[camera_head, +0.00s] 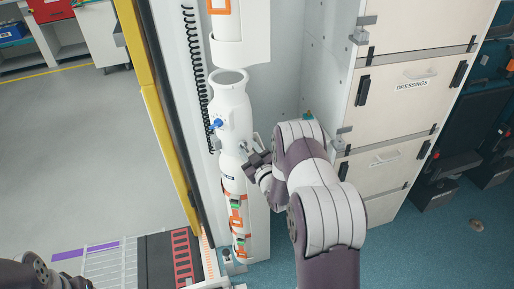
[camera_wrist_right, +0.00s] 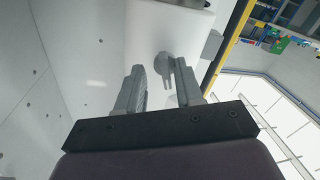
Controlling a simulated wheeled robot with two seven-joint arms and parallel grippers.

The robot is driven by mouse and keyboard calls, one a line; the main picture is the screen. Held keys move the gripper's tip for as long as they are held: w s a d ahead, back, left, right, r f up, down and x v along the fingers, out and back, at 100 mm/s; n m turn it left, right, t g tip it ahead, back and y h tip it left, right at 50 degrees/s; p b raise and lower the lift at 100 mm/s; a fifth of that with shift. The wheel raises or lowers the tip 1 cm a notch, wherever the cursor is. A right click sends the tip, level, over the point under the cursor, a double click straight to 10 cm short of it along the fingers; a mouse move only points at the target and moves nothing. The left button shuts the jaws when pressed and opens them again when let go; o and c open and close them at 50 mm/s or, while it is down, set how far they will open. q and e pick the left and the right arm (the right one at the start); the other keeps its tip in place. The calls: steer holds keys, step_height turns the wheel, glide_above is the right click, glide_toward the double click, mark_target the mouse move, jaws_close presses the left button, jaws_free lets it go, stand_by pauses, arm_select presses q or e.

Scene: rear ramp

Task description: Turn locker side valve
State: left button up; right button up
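A white cylinder (camera_head: 232,105) stands upright against the white locker side in the head view, with a blue knob (camera_head: 217,123) on its upper left. My right gripper (camera_head: 249,154) is at the cylinder's right side, by a small grey fitting. In the right wrist view my right gripper (camera_wrist_right: 160,84) has its fingers apart. A grey round-headed valve-like part (camera_wrist_right: 165,60) shows at the gap between the fingertips; I cannot tell whether they touch it. Part of my left arm shows at the lower left of the head view; its fingers do not show.
A drawer cabinet (camera_head: 405,105) labelled "DRESSINGS" stands to the right of my right arm. A yellow-edged door post (camera_head: 165,125) is left of the cylinder. Orange-marked cylinder parts (camera_head: 237,215) are below. Open grey floor (camera_head: 80,150) lies at the left.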

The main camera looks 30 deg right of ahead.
steer(key=shift+a+r, duration=0.1)
steer(key=shift+a, duration=0.1)
steer(key=shift+c, duration=0.8)
steer(key=shift+w+a, duration=0.1)
jaws_close()
